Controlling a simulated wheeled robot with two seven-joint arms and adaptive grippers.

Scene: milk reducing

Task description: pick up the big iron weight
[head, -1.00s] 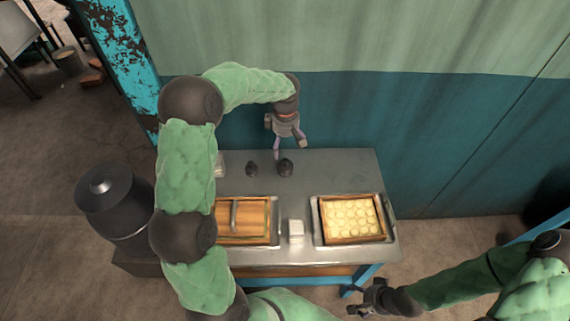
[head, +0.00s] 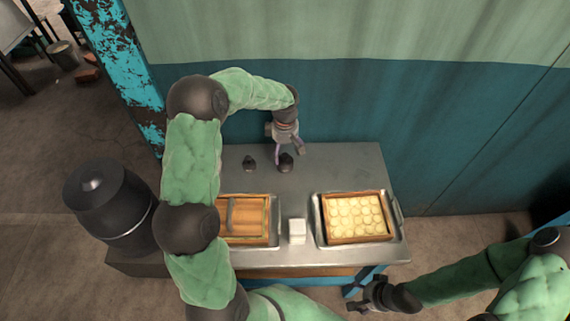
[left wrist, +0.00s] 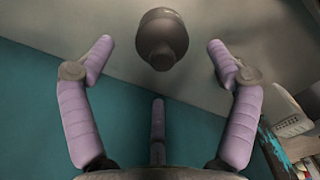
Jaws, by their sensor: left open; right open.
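Two dark iron weights stand on the grey table near the wall. The big iron weight (head: 286,163) is the right one, and it also shows in the left wrist view (left wrist: 162,40). The smaller weight (head: 249,163) stands to its left. My left gripper (head: 287,152) is open, just above and around the top of the big weight; in the left wrist view its lilac fingers (left wrist: 158,60) are spread with the weight between and beyond their tips. Contact is not visible. My right gripper (head: 362,299) is open and empty in front of the table at the lower right.
The metal table (head: 340,165) has free room at its back right. A tray with round pale pieces (head: 391,212) stands at the right, a wooden-slatted tray (head: 273,241) at the left, and a white block (head: 297,231) between them. A dark drum (head: 105,205) stands left of the table.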

